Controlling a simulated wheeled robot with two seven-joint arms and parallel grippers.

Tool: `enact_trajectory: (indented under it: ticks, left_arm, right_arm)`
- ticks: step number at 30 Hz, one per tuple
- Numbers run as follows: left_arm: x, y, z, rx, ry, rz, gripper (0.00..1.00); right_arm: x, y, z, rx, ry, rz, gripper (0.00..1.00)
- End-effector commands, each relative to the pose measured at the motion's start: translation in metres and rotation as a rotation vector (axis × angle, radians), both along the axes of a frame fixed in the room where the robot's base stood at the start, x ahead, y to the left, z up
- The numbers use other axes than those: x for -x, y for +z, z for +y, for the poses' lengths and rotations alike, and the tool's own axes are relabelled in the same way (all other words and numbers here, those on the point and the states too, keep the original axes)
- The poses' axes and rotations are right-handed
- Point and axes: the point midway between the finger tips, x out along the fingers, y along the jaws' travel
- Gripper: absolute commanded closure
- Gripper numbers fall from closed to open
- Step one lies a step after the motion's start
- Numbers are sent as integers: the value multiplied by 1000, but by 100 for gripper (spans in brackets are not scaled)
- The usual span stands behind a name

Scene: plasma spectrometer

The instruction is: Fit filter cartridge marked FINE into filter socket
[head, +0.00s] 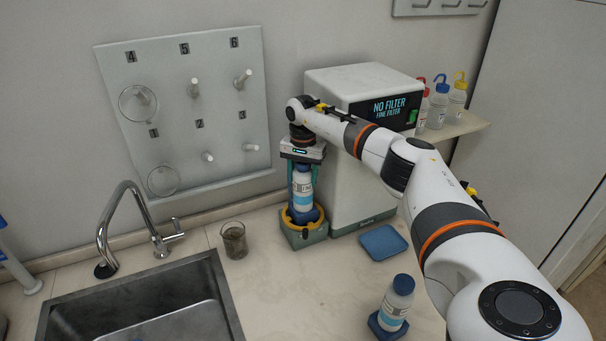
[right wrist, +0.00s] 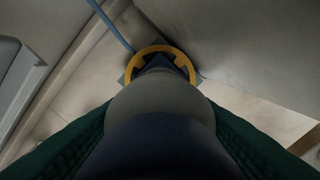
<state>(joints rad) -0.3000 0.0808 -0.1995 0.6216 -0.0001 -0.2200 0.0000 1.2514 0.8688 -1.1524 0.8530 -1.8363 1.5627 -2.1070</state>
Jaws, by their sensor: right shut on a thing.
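My right gripper (head: 302,166) is shut on a white filter cartridge (head: 303,190) with a blue cap and a pale label. It holds the cartridge upright at the filter socket (head: 302,218), a green base with a yellow ring beside the spectrometer. In the right wrist view the cartridge (right wrist: 160,105) points down at the yellow ring (right wrist: 188,62). I cannot tell whether it is seated. The label is too small to read. My left gripper is out of view.
A second blue-capped cartridge (head: 394,305) stands in a blue holder at the front. An empty blue tray (head: 383,242) lies right of the socket. A beaker (head: 234,240) stands left of it, near the sink (head: 150,305). Wash bottles (head: 438,105) sit on a shelf at right.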

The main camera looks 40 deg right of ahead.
Motion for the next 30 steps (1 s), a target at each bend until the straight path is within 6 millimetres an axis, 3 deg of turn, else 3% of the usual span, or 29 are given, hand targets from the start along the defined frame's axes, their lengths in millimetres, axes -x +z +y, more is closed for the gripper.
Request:
enact_trajectory:
  ticks: [30]
  left_arm:
    - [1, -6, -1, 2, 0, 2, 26]
  right_arm:
    - [1, -10, 1, 0, 0, -1, 100]
